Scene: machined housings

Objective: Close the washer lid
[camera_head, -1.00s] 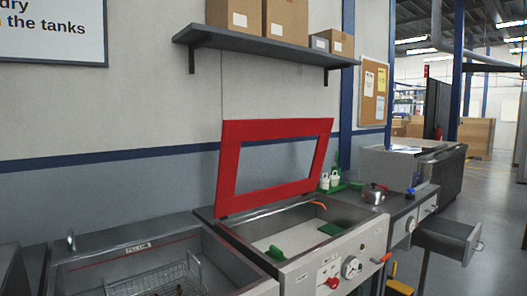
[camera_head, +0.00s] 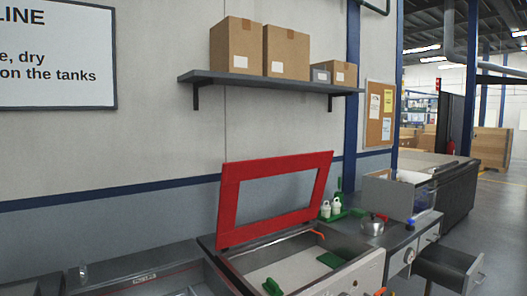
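The washer lid is a red rectangular frame (camera_head: 228,212) with an open middle. It stands raised and tilted at the back edge of the washer, near the centre of the view. The washer (camera_head: 348,278) is a grey metal tank with a pale front panel, cut off by the bottom edge of the view. Inside it are a green piece (camera_head: 330,260) and another green piece (camera_head: 272,287) by its left side. Neither of my grippers shows in the view.
A sink-like tank (camera_head: 135,283) lies left of the washer. To the right stand a metal pot (camera_head: 372,226), white bottles (camera_head: 331,208) and an open drawer (camera_head: 447,266). A wall shelf (camera_head: 270,83) holding boxes hangs above. Floor is clear at far right.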

